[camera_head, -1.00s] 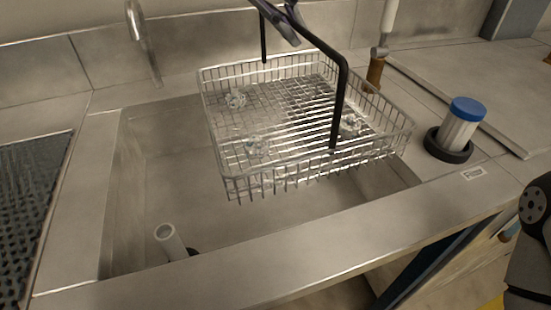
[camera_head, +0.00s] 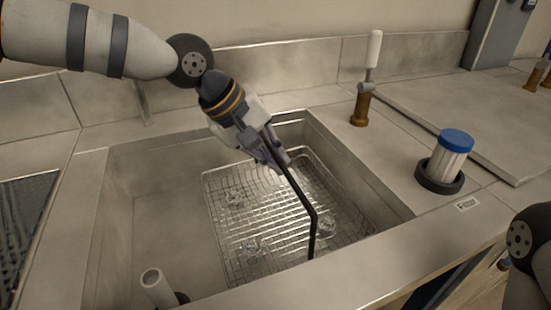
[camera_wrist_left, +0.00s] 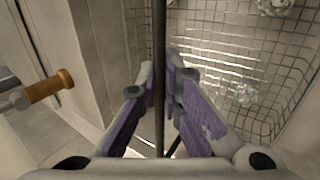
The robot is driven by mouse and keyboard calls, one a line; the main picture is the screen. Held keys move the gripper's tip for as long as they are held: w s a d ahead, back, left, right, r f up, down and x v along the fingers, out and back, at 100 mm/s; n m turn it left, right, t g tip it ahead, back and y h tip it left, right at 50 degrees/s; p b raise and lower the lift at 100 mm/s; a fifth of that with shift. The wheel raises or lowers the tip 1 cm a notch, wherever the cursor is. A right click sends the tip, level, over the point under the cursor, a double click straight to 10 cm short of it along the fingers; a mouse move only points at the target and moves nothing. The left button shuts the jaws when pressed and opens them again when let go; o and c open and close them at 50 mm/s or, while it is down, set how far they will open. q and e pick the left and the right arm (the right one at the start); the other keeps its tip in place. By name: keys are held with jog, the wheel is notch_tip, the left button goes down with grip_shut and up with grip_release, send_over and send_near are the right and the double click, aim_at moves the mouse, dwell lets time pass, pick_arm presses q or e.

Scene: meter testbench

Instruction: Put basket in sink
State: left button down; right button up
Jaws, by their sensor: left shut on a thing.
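The wire basket (camera_head: 262,215) is down inside the steel sink (camera_head: 150,215), in its right part, below the rim. A few small clear pieces lie in it. My left gripper (camera_head: 272,152) is above the basket, shut on its black handle (camera_head: 302,195). In the left wrist view, the handle (camera_wrist_left: 159,40) runs between the two fingers (camera_wrist_left: 160,85), and the basket mesh (camera_wrist_left: 215,45) shows behind. I cannot tell whether the basket touches the sink floor. Only part of my right arm shows at the right edge; its gripper is out of view.
A white pipe (camera_head: 155,285) stands in the sink's front left. A blue-capped white cylinder (camera_head: 451,155) in a black ring and a brown-based tap (camera_head: 361,105) stand on the right counter. A dark textured panel (camera_head: 22,225) lies left. The sink's left part is open.

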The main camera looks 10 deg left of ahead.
pick_arm(q)
jog(key=shift+f, duration=0.35)
jog(key=c, duration=1.8)
grip_release()
jog(key=shift+o, duration=0.2)
jog(key=p+v, duration=0.1)
jog(key=v, duration=1.1)
jog(key=shift+f, duration=0.1)
